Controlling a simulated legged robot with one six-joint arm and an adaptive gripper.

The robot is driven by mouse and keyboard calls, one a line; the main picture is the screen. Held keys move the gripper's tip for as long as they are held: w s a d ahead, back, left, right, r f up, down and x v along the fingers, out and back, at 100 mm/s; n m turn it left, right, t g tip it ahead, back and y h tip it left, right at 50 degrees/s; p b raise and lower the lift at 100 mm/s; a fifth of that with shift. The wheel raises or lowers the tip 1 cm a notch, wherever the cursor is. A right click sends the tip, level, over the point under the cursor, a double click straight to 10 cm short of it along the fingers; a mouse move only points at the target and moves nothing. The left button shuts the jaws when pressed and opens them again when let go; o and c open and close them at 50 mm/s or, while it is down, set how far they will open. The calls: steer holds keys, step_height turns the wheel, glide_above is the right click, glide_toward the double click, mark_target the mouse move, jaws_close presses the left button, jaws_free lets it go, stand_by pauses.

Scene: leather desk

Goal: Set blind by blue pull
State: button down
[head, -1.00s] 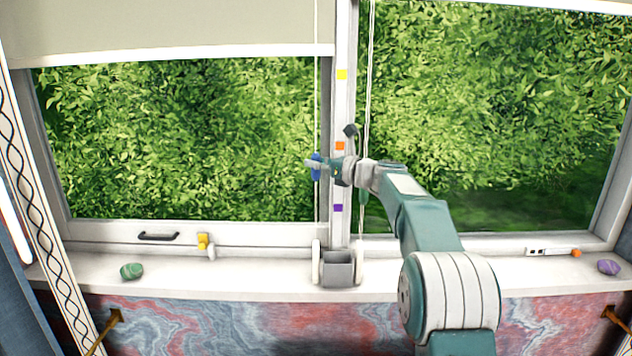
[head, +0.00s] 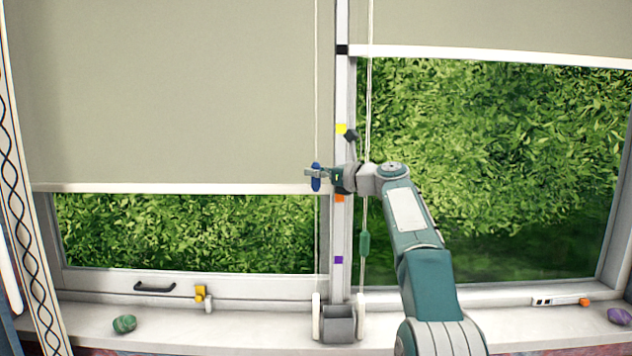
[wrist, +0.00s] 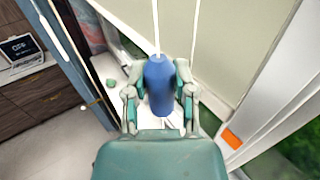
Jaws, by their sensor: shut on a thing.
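The blue pull (head: 316,177) hangs on the left blind's cord, beside the centre post. My gripper (head: 313,174) is shut on it; the wrist view shows the blue pull (wrist: 159,85) upright between both fingers (wrist: 158,92). The beige left blind (head: 180,95) covers the upper part of the left pane. Its white bottom bar (head: 180,188) lies between the yellow mark (head: 341,128) and the orange mark (head: 340,198), just above the orange one. A purple mark (head: 338,260) is lower and a black mark (head: 342,49) higher on the post.
The right blind (head: 500,25) is mostly raised; its green pull (head: 364,245) hangs behind my arm. A yellow latch (head: 200,293) is on the left frame.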

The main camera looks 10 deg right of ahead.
steer(key=shift+r, duration=0.45)
stand_by(0.3)
steer(key=shift+c, duration=2.2)
jaws_free()
steer(key=shift+w, duration=0.15)
steer(key=v, duration=1.2)
